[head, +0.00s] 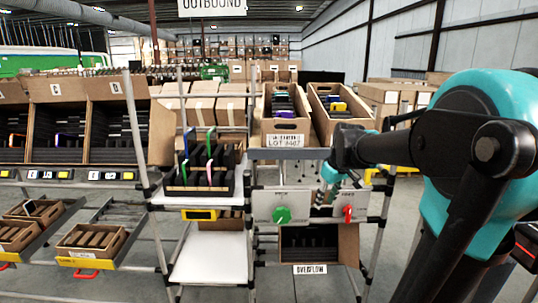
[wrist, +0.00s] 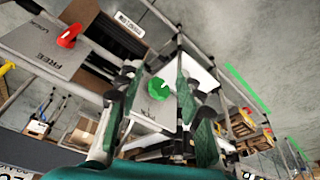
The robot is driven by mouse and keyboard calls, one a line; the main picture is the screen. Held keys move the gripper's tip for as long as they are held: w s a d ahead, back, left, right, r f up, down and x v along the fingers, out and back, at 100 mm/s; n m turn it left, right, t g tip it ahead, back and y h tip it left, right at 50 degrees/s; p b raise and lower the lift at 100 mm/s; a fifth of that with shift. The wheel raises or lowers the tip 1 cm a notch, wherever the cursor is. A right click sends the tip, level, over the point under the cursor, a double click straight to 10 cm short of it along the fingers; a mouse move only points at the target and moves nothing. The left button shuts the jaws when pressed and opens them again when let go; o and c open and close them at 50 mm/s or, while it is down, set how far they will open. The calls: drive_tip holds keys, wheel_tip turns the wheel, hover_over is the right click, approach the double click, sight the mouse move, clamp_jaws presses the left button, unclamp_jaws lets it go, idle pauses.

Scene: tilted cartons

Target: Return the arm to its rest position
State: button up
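My arm, teal and black, reaches in from the right in the head view. My gripper (head: 333,180) hangs in front of the rack, just above and right of a grey panel (head: 263,205). The green knob (wrist: 158,90) shows beyond the gap, apart from the fingers. The red handle (wrist: 68,36) is at upper left there.
Tilted cartons (head: 282,110) stand on the rack top behind the panel. A white shelf (head: 210,258) is bare below. Metal posts (head: 140,130) stand close around. Small cartons (head: 92,240) sit at lower left.

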drive_tip(key=s+f+m+h, duration=0.1)
drive_tip(key=s+f+m, duration=0.4)
drive_tip(key=s+f, duration=1.3)
drive_tip(key=shift+s+d+m+t, duration=0.2)
drive_tip(key=shift+s+m+t, duration=0.1)
drive_tip(key=shift+m+t, duration=0.1)
drive_tip(key=shift+o, duration=0.6)
